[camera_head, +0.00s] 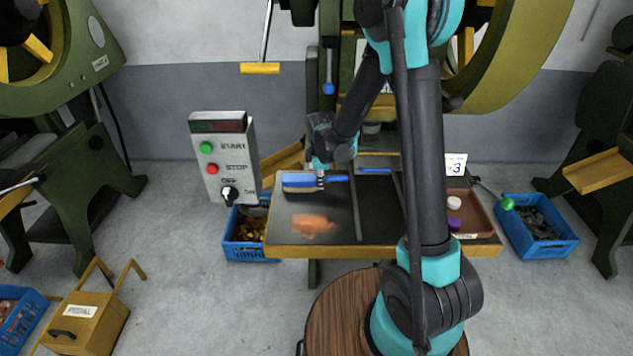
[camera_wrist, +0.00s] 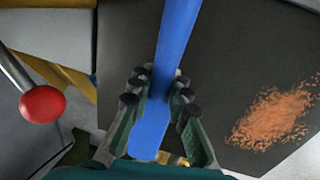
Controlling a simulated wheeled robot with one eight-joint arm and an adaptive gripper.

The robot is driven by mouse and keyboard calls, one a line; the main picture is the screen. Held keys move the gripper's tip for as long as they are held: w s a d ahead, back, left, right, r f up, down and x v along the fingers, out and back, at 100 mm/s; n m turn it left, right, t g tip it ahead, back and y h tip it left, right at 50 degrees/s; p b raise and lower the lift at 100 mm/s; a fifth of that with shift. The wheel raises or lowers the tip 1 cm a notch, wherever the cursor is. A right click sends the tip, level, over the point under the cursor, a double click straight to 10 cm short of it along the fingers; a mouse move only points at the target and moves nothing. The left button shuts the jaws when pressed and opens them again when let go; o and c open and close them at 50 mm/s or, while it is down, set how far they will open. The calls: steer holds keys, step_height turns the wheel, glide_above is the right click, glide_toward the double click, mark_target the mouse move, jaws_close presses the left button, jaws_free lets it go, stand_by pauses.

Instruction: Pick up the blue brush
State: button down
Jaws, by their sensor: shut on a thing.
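The blue brush (camera_head: 330,178) is at the back left of the dark work surface in the head view. In the wrist view the long blue brush (camera_wrist: 173,55) runs from the top edge down between my fingers. My gripper (camera_wrist: 155,95) is shut on it, with a finger on either side. In the head view my gripper (camera_head: 320,172) comes down on the brush from above. I cannot tell whether the brush touches the surface. The bristles are hard to make out.
A patch of copper-coloured bits (camera_head: 312,225) lies on the dark work surface (camera_head: 285,235). A control box (camera_head: 226,160) stands to the left. A tray (camera_head: 484,215) with a white and a purple item is at the right. Blue crates (camera_head: 540,247) stand on both sides.

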step_height(320, 180, up, 20)
stand_by(0.5)
steer(key=c, duration=2)
jaws_free()
jaws_close()
steer(key=shift+f, duration=0.15)
